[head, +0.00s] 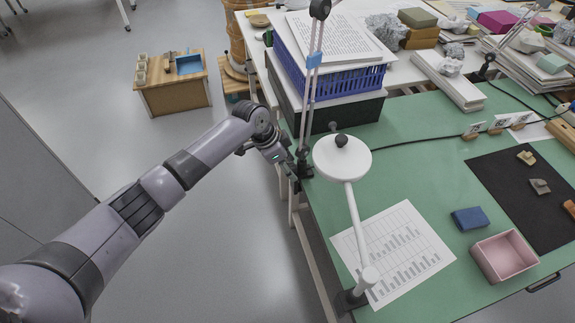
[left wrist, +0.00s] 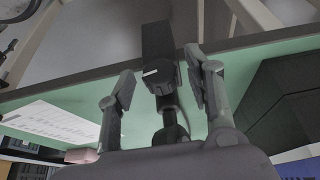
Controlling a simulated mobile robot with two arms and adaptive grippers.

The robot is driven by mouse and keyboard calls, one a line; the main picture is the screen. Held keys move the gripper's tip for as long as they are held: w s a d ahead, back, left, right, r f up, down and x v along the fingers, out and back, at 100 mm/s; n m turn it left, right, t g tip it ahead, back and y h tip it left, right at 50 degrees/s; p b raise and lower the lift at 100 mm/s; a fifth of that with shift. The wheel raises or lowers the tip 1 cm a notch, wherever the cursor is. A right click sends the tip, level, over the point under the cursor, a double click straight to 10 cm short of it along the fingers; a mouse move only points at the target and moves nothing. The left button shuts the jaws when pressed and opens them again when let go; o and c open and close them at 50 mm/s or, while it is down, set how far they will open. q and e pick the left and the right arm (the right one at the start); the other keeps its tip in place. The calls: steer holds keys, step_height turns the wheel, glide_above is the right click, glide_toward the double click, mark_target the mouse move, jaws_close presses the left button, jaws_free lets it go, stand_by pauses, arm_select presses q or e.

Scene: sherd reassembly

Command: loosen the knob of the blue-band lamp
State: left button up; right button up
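The blue-band lamp (head: 314,60) stands at the left edge of the green table, with a blue band on its thin grey arm. Its black clamp (head: 305,168) grips the table edge and also shows in the left wrist view (left wrist: 157,40). My left gripper (head: 295,178) is at this clamp, just off the table edge. In the left wrist view its fingers (left wrist: 160,82) are apart, one on each side of the clamp's dark knob (left wrist: 165,76). Gaps show between the knob and both fingers. In the head view the knob is hidden by the gripper. My right gripper is not in view.
A white round-headed lamp (head: 342,160) stands close on the right, its base at the front table edge. A blue basket (head: 335,80) on a black box (head: 340,112) sits behind the clamp. A printed sheet (head: 395,255) and a pink box (head: 503,256) lie rightward.

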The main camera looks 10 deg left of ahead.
arm_select(q)
jaws_close()
steer(key=shift+w+f+g+h+b, duration=0.2)
steer(key=shift+g+h+b, duration=0.1)
steer(key=shift+g+b, duration=0.3)
steer(key=b, duration=0.1)
steer(key=g+b, duration=0.1)
steer(key=b, duration=0.1)
steer(key=shift+w+a+f+n+g+h+b, duration=0.1)
steer(key=shift+w+n+g+h+b, duration=0.05)
steer(key=shift+n+g+h+b, duration=0.2)
steer(key=shift+r+g+h+b, duration=0.25)
steer(key=shift+r+g+b, duration=0.05)
steer(key=shift+g+b, duration=0.1)
jaws_free()
